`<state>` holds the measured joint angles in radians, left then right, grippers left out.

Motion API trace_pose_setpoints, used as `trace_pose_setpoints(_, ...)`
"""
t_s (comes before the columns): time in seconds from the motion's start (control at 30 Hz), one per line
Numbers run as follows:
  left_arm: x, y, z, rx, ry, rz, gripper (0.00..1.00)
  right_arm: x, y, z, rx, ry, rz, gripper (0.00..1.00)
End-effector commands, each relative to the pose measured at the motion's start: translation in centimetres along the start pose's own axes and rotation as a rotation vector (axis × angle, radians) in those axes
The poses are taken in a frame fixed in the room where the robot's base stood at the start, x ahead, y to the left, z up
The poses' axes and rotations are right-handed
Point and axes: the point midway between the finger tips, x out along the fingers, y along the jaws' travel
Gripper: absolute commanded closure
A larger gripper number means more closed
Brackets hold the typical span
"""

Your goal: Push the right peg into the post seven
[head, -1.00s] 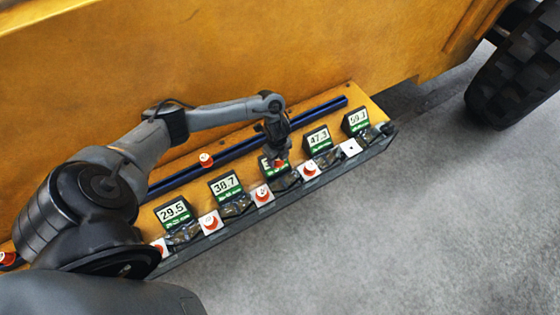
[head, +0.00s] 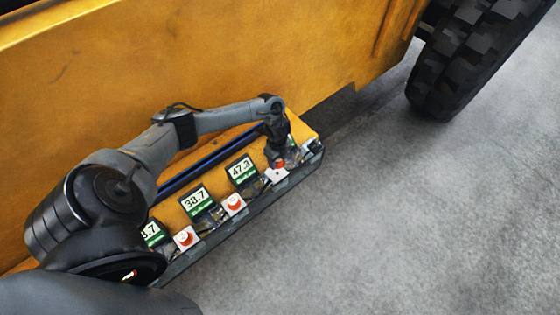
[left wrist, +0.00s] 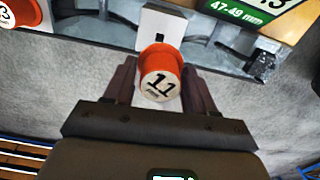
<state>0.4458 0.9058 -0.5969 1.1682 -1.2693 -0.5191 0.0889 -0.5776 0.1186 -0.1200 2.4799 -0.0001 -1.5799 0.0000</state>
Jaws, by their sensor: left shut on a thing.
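My left gripper (head: 277,158) is shut on a red-orange peg (head: 279,165). In the left wrist view the peg (left wrist: 160,75) has a round white end face marked 11, between the two fingers. A white square post (head: 276,175) without a peg in it stands right by the held peg at the row's right end. In the left wrist view this post (left wrist: 162,26) shows a dark square hole, and the peg overlaps its near edge. I cannot tell whether peg and post touch. My right gripper is not in view.
White posts with red pegs (head: 233,204) (head: 186,237) stand along the grey ledge. Displays reading 38.7 (head: 195,201) and 47.3 (head: 242,170) stand behind them. A blue rail (head: 205,162) runs behind. A yellow machine body (head: 200,75) borders the row; grey floor (head: 420,220) is open at right.

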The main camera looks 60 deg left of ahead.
Motion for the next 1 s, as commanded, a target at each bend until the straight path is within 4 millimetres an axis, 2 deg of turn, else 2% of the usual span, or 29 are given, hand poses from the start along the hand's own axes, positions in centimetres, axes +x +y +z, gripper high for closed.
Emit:
trace_pose_setpoints(0.5, -0.3, 0.0, 0.4, -0.004, -0.001, -0.001, 0.75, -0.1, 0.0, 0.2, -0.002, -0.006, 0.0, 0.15)
trace_pose_setpoints(0.77, 0.8, 0.0, 0.3, -0.003, 0.0, 0.0, 0.75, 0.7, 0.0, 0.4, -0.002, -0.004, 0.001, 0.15)
trace_pose_setpoints(1.0, 2.5, 0.0, 0.3, -0.003, 0.0, 0.001, 0.75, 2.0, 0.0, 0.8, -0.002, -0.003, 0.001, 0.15)
